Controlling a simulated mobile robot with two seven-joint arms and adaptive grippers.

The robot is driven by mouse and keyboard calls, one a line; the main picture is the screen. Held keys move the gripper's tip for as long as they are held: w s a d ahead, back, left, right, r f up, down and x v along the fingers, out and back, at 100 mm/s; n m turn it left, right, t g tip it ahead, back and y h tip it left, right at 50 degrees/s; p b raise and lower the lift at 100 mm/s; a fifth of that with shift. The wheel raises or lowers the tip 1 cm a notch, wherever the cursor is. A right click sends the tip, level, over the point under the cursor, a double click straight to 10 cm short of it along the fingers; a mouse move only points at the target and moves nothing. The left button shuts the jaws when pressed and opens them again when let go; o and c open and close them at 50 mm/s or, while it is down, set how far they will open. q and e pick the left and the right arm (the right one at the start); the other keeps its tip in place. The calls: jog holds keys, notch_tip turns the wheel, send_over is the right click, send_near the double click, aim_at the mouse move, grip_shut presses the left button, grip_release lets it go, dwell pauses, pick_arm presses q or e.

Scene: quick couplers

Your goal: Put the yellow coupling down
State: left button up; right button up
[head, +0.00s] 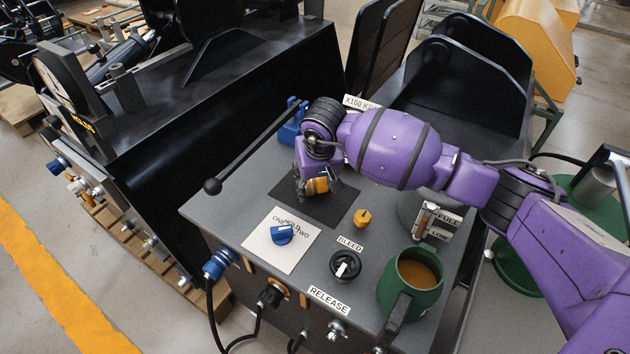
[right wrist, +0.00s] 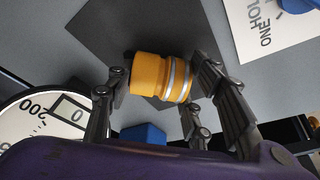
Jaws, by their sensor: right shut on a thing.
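The yellow coupling (right wrist: 160,76) is a short yellow cylinder with silver bands at one end. My right gripper (right wrist: 168,86) is shut on it, with fingers on both sides in the right wrist view. In the head view the coupling (head: 318,185) shows below my right gripper (head: 312,178), over the dark square mat (head: 335,207) on the grey bench top. I cannot tell whether the coupling touches the mat. My left gripper is not in view.
A blue selector knob (head: 282,235) on a white plate, a small yellow knob (head: 362,217), a black bleed knob (head: 345,264) and a green mug (head: 413,282) of brown liquid stand nearby. A black lever (head: 246,159) lies left. A blue part (head: 291,122) stands behind.

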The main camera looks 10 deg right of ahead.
jog(key=shift+f, duration=0.15)
jog(key=o, duration=1.3)
jog(key=shift+c, duration=0.2)
jog(key=shift+r, duration=0.45)
jog(key=v, duration=1.1)
jog(key=shift+r, duration=0.3)
jog(key=shift+s, duration=0.1)
